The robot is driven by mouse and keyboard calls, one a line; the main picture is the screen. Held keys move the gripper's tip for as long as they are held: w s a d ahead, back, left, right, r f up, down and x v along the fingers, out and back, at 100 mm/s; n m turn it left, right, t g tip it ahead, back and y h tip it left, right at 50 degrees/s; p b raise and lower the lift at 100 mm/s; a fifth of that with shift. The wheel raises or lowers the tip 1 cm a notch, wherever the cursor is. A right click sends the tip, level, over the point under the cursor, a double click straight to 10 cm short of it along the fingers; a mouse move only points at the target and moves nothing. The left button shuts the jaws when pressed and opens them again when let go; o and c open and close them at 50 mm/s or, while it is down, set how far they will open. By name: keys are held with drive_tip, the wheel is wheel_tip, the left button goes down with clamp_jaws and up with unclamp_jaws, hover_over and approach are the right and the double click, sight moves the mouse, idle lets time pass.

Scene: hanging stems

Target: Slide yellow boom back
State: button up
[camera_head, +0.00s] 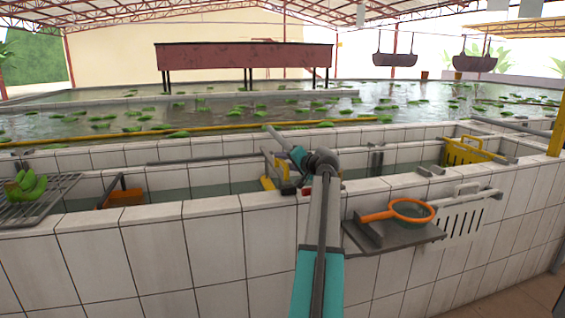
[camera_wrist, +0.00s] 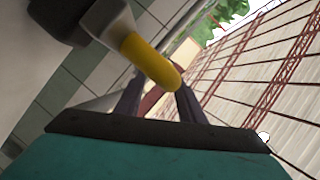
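My gripper (camera_head: 276,136) is above the near trough, pointing away to the left. Its dark fingers (camera_wrist: 160,92) stand apart in the wrist view, so it looks open. A yellow rounded end (camera_wrist: 148,57) on a grey piece overlaps the fingertips there; contact cannot be told. A yellow piece (camera_head: 268,183) on the trough wall shows below my gripper in the head view; I cannot tell if it is the same part.
An orange-rimmed net (camera_head: 411,210) rests on a grey shelf (camera_head: 393,238) at the right. A yellow crate (camera_head: 464,152) stands behind it. Green bananas (camera_head: 25,187) lie on a rack at the left, beside an orange piece (camera_head: 122,198). White tiled walls edge the trough.

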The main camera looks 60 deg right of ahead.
sight(284, 162)
drive_tip(key=shift+w+a, duration=0.15)
drive_tip(key=shift+w, duration=0.05)
drive_tip(key=shift+r, duration=1.6)
drive_tip(key=shift+s+a+r, duration=0.25)
drive_tip(key=shift+s+a, duration=0.25)
drive_tip(key=shift+a, duration=0.15)
drive_tip(key=shift+s+a+r, duration=0.15)
drive_tip(key=shift+s+a, duration=0.2)
drive_tip(key=shift+a, duration=0.15)
drive_tip(key=shift+s+a+f, duration=0.1)
drive_tip(key=shift+s+a, duration=0.35)
drive_tip(key=shift+a, duration=0.1)
drive_tip(key=s+a+r, duration=0.1)
drive_tip(key=s+a, duration=0.6)
drive_tip(key=a, duration=0.2)
drive_tip(key=shift+a, duration=0.2)
